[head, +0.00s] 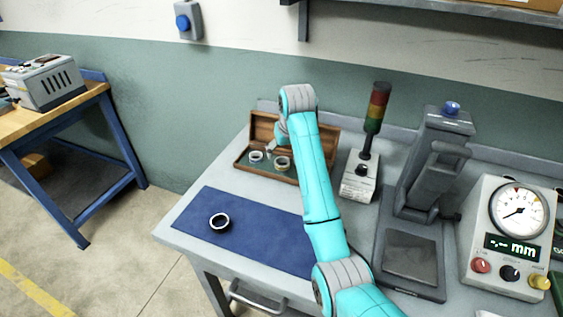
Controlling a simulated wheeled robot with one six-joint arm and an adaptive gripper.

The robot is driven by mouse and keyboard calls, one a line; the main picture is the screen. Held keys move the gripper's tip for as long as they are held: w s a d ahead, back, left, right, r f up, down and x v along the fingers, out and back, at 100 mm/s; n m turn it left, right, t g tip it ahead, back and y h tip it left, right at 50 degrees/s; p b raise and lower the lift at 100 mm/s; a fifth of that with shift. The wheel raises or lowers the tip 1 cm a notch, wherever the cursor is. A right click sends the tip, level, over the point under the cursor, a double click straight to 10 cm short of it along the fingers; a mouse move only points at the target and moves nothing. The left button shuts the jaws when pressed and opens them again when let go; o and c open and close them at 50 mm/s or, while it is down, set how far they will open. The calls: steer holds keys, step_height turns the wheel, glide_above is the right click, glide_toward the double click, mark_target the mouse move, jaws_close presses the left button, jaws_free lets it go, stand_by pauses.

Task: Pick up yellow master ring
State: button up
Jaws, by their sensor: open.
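An open wooden case (245,170) with a green lining stands on the bench, left of my arm. Two small rings show in it: a pale one (256,156) on the left and one with a yellowish tint (283,163) on the right, which looks like the yellow master ring. My gripper (271,154) is small in the head view. It is over the case, between the two rings and close to the right one. It is open. I cannot tell whether its fingers touch a ring. My wrist hides part of the case.
A signal light (377,107) on a white box stands right of the case. Further right are a grey gauge stand (430,170) and a dial readout unit (515,235). The mat's left part is otherwise clear.

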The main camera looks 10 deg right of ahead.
mark_target(283, 160)
steer(key=shift+d+x, duration=0.2)
steer(key=shift+x, duration=3.45)
steer(key=shift+w+r, duration=0.1)
steer(key=shift+w, duration=0.05)
steer(key=c, duration=1.3)
